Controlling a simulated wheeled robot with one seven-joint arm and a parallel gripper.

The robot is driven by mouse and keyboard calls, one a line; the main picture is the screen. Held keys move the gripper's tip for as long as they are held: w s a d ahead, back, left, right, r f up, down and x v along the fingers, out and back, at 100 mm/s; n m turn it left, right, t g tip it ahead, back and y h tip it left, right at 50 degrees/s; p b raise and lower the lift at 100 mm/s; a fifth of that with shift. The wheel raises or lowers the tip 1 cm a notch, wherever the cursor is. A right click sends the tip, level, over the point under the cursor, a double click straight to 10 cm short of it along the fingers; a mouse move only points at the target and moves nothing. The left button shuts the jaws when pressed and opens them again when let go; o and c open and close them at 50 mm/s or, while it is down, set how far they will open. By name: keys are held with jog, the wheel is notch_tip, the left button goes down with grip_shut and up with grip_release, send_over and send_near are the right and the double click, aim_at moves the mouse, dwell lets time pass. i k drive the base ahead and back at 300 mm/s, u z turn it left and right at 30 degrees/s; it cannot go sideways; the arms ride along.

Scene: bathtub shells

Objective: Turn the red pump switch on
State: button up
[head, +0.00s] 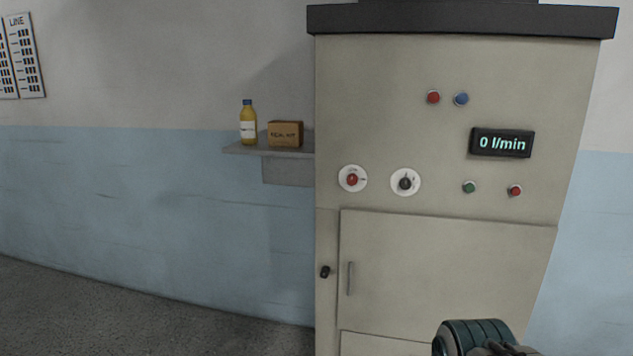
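A red rotary switch (352,180) on a round white plate is on the front of the beige cabinet (400,120), left of a similar black rotary switch (405,183). The small print on its plate is too fine to read. The display (501,143) at the right reads 0 l/min. Part of my arm, with a teal ribbed section, shows at the bottom right, below and right of the switches and apart from them. My gripper's fingers are not in view.
Red (433,97) and blue (461,99) round fittings are above the switches. Green (469,187) and red (515,191) buttons are at the right. A cabinet door (440,275) has a vertical handle (349,279). A shelf (250,150) holds a yellow bottle (248,123) and cardboard box (285,133).

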aim_at(351, 179)
jog(key=i, duration=1)
jog(key=z, duration=0.8)
